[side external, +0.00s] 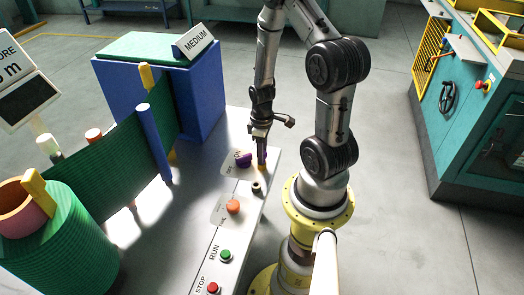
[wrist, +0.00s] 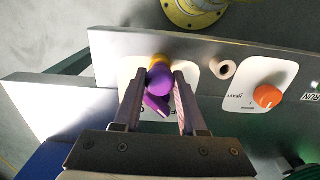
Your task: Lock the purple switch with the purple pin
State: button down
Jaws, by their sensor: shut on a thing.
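The purple switch (side external: 243,159) sits on a white label plate near the far end of the grey panel. It also shows in the wrist view (wrist: 156,105), just below the purple pin's round head. My gripper (side external: 262,146) points down at the panel's right edge, right beside the switch. It is shut on the purple pin (wrist: 160,79), which is upright between the fingertips. A yellow-orange piece (wrist: 160,60) shows right at the pin, partly hidden by it. I cannot tell how deep the pin's lower end sits in or against it.
A small hollow post (wrist: 223,69) stands beside the plate. The orange switch (side external: 233,207), green RUN button (side external: 226,256) and red STOP button (side external: 213,288) line the panel toward the front. Green netting (side external: 115,150) and a blue block (side external: 205,98) stand to the left.

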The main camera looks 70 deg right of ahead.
jog(key=shift+c, duration=1.9)
grip_release()
notch_tip(320, 180, up, 14)
jog(key=shift+f, duration=0.15)
